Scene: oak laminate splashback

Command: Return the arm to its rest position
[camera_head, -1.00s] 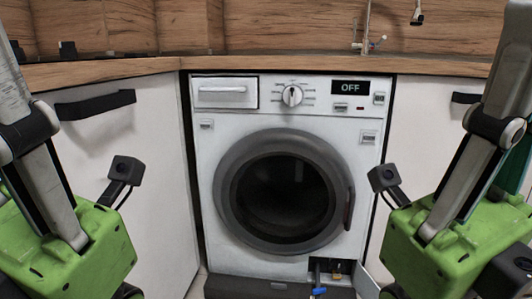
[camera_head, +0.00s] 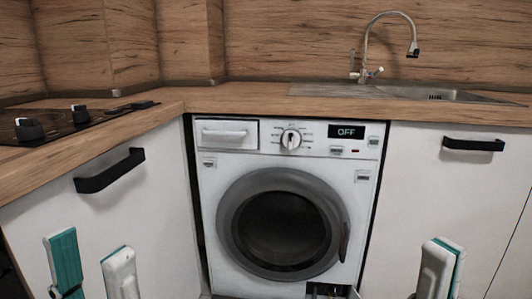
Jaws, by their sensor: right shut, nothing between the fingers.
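The tips of my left gripper (camera_head: 93,268) show at the lower left of the head view. Its two pale fingers, one with a teal pad facing in, stand clearly apart with only the white cabinet front visible between them. The tips of my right gripper (camera_head: 439,268) show at the lower right. Its fingers are together with nothing seen between them. Both point upward in the picture, and their bodies and arms are below the frame.
A white washing machine (camera_head: 216,184) with its round door shut and display reading OFF stands between white cabinets with black handles (camera_head: 110,170) (camera_head: 473,144). A wooden worktop (camera_head: 240,103) carries a hob (camera_head: 75,120), sink (camera_head: 431,95) and tap (camera_head: 368,45). A small flap area (camera_head: 328,291) shows at the machine's base.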

